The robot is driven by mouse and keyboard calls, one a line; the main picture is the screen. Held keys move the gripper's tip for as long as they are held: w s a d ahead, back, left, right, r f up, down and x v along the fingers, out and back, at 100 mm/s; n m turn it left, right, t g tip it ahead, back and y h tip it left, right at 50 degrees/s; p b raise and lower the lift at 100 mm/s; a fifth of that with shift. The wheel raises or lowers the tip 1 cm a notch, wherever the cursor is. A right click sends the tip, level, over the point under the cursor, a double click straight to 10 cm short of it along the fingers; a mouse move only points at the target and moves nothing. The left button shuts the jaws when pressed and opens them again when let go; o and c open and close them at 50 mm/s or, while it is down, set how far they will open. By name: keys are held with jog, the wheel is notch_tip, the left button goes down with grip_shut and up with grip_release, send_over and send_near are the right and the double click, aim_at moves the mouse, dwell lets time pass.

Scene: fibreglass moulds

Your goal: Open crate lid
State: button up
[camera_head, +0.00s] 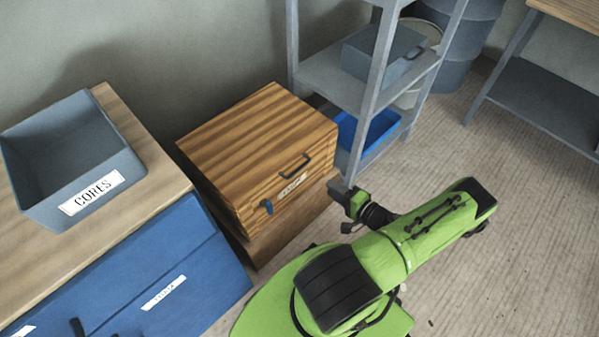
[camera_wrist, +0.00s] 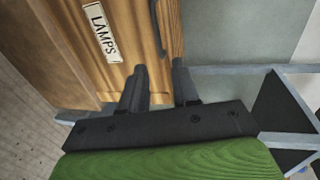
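The wooden crate (camera_head: 245,160) has a striped lid (camera_head: 258,122), which is shut. Its front carries a dark handle (camera_head: 294,164), a white label (camera_head: 292,186) and a small blue latch (camera_head: 267,207). My gripper (camera_head: 336,187) is just off the crate's right front side, lower than the handle. In the wrist view my gripper (camera_wrist: 159,66) has its two dark fingers apart with nothing between them. The handle (camera_wrist: 158,28) shows beyond the gap between the fingertips, and the label (camera_wrist: 103,33) there reads LAMPS.
A workbench (camera_head: 150,178) with blue drawers (camera_head: 150,275) stands left of the crate, bearing a grey bin (camera_head: 62,150) labelled CORES. A grey metal shelf (camera_head: 350,85) stands close behind the crate on the right. The floor (camera_head: 500,220) at right is open.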

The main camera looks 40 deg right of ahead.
aim_at(300, 168)
jog(key=b+x, duration=0.4)
jog(key=x, duration=1)
jog(key=shift+w+a+f, duration=0.1)
jog(key=shift+w+a, duration=0.05)
jog(key=shift+w, duration=0.65)
grip_shut()
